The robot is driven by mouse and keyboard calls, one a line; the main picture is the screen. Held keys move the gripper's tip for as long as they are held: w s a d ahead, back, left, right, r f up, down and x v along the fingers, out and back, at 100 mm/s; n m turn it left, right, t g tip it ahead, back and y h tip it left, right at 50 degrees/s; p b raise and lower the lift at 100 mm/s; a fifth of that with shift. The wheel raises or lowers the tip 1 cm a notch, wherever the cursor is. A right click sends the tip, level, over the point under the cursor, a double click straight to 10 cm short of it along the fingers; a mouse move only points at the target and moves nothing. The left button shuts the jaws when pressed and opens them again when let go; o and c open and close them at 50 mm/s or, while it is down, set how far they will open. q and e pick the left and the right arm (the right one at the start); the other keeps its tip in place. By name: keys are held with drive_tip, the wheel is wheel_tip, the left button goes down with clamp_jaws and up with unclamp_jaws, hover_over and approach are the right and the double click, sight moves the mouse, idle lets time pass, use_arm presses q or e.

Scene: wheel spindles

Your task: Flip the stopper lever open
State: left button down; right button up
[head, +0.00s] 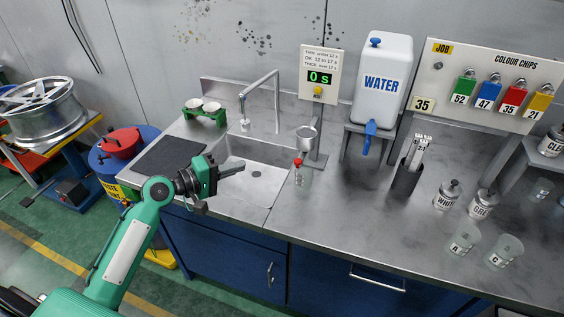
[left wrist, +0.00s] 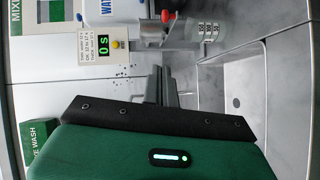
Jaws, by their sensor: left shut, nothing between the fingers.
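A silver cup (head: 307,133) is held on a stand at the right edge of the sink. A small red knob (head: 298,161), which looks like the end of the stopper lever, sits just below the cup. It also shows in the left wrist view (left wrist: 168,17), beside a metal cylinder. A clear glass beaker (head: 303,179) stands under the knob. My left gripper (head: 240,163) is over the sink, left of the knob and apart from it. Its fingers (left wrist: 167,80) are shut and empty. The lever's exact position is hard to tell. My right gripper is not in view.
The sink (head: 255,180) and faucet (head: 262,100) are by my left gripper. A timer (head: 320,76) reads 0 s behind the cup. A white water tank (head: 383,75), a dark holder (head: 406,178), jars and beakers stand to the right. The front counter is clear.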

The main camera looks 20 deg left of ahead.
use_arm(q)
drive_tip(key=s+d+p+x, duration=0.1)
drive_tip(key=p+x, duration=0.4)
drive_tip(key=x, duration=0.8)
drive_tip(key=shift+s+d+f+p, duration=0.35)
drive_tip(key=shift+s+d+p, duration=0.05)
drive_tip(key=shift+d, duration=0.15)
